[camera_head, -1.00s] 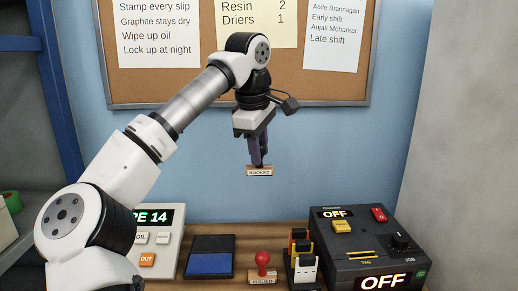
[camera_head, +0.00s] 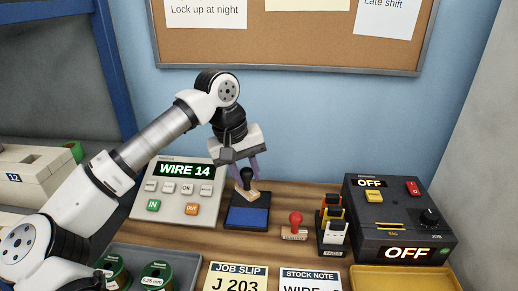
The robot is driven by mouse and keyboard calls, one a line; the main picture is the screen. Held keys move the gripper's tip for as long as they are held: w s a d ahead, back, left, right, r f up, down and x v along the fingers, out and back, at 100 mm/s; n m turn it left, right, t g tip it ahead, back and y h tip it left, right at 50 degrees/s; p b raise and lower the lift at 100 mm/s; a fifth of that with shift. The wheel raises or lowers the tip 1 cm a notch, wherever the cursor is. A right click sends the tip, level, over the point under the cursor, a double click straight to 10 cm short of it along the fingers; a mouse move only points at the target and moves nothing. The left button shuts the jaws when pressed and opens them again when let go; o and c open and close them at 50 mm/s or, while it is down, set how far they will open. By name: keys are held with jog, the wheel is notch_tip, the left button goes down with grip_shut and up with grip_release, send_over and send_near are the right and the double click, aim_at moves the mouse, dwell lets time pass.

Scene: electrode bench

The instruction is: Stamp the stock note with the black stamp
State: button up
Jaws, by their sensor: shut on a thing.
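My gripper (camera_head: 243,172) has its purple fingers shut on the black knob of the black stamp (camera_head: 247,180). The stamp's wooden base (camera_head: 252,194) points down, slightly angled, at the back part of the blue ink pad (camera_head: 248,216). I cannot tell whether it touches the pad. The stock note (camera_head: 310,275) is a white card with a dark heading at the bottom edge, right of centre. It reads "WIRE" and its lower part is cut off by the frame.
A red-knobbed stamp (camera_head: 295,222) stands right of the pad, beside a tag rack (camera_head: 331,228). A black machine (camera_head: 398,215) reads OFF, with a yellow tray (camera_head: 400,280) before it. A keypad (camera_head: 177,190) reads WIRE 14. A job slip (camera_head: 236,279) lies left of the stock note.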

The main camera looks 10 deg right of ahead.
aim_at(243, 190)
jog(key=shift+s+a+f, duration=0.1)
jog(key=shift+s+f, duration=0.1)
jog(key=shift+f, duration=0.15)
jog(key=shift+f+b, duration=1.75)
jog(key=shift+f, duration=1.05)
jog(key=shift+f+b, duration=0.6)
jog(key=shift+b, duration=0.15)
jog(key=shift+r, duration=0.1)
jog(key=shift+r+p, duration=2)
jog(key=shift+r, duration=1.5)
jog(key=shift+f, duration=0.1)
